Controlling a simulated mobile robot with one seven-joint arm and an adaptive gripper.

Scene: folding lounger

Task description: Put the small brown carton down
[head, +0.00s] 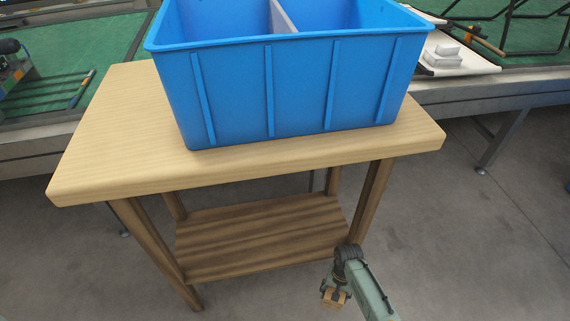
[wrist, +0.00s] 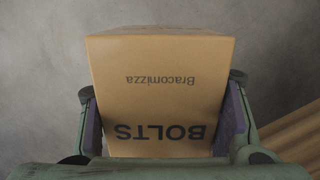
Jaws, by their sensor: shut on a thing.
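The small brown carton (wrist: 160,92) fills the middle of the wrist view, with "BOLTS" and "Bracomizza" printed upside down on it. My gripper (wrist: 162,125) is shut on it, with one purple-lined finger pressed against each side. In the head view the carton (head: 334,298) is a small tan block below my gripper (head: 335,290), near the bottom edge. Grey floor shows behind the carton in the wrist view.
The wooden table (head: 110,130) carries a large blue divided bin (head: 290,95); bare top shows at its left and front. The lower shelf (head: 260,235) looks empty. Workbenches with green mats (head: 85,55) stand behind.

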